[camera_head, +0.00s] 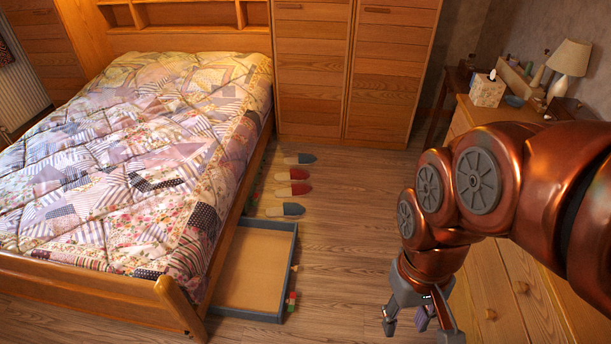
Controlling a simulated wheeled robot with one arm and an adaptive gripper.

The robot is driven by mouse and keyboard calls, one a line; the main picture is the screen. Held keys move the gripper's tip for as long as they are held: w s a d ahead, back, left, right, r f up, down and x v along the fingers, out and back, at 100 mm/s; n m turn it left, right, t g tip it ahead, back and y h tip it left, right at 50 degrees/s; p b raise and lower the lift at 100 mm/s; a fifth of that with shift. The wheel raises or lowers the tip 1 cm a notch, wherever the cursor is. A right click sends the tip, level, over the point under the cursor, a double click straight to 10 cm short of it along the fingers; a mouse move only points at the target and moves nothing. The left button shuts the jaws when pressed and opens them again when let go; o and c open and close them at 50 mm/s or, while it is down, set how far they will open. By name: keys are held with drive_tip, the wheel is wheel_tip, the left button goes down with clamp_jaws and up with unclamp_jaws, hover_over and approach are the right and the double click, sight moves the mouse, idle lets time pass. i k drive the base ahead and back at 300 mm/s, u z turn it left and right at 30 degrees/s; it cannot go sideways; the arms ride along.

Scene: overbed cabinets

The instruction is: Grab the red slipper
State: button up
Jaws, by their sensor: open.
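Two red slippers lie on the wood floor beside the bed. The upper red slipper (297,174) is just above the lower red slipper (295,190), and both have their red toes toward the right. My gripper (408,326) hangs at the bottom, right of centre, with its fingers apart and empty. It is well to the right of and nearer than the slippers, and apart from them. Its lower finger is partly cut off by the frame edge.
Blue-toed slippers (301,159) (287,210) lie above and below the red pair. An open low drawer (295,262) juts from under the bed (130,160). A dresser (490,285) stands close on the right. The floor between (355,215) is clear.

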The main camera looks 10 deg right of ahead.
sight(295, 174)
drive_tip(key=z, duration=0.55)
drive_tip(key=i, duration=3.9)
drive_tip(key=u, duration=2.65)
